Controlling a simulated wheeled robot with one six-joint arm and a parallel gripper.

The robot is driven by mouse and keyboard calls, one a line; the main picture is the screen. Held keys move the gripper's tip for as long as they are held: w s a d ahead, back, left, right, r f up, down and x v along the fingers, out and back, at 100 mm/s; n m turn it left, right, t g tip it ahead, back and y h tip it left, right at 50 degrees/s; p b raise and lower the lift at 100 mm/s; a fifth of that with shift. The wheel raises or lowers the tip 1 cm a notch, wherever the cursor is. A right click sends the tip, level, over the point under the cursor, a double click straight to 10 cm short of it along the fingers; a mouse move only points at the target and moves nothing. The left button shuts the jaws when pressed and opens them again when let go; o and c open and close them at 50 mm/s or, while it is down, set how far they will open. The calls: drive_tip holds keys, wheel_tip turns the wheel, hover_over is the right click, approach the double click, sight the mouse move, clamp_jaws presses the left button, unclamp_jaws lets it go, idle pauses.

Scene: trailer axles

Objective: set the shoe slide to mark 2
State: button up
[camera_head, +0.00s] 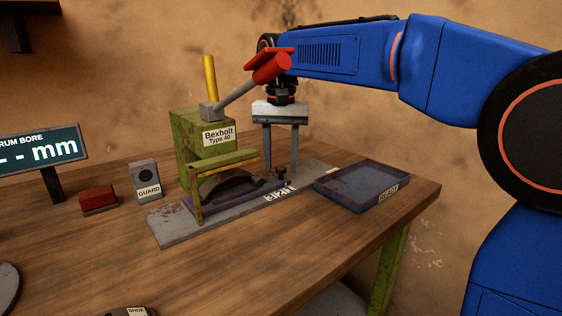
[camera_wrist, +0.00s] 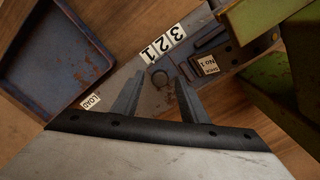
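My gripper (camera_head: 281,168) is open and points down, with one finger on either side of the knob. I see no clear contact with the knob.
A blue tray (camera_head: 335,190) stands right of the plate. The machine's raised lever with a red grip (camera_head: 271,68) is close to my wrist. A yellow bar (camera_head: 225,160) spans the machine's front. A GUARD box (camera_head: 146,180) and red block (camera_head: 98,199) stand left.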

sight(272, 182)
drive_tip(key=shift+f, duration=0.25)
clamp_jaws()
drive_tip(key=shift+s+a, duration=0.45)
drive_tip(key=shift+a, duration=0.2)
drive_tip(key=shift+s+a, duration=0.45)
drive_tip(key=shift+a, duration=0.2)
unclamp_jaws()
wheel_tip(272, 182, up, 18)
drive_tip(key=shift+f, duration=0.25)
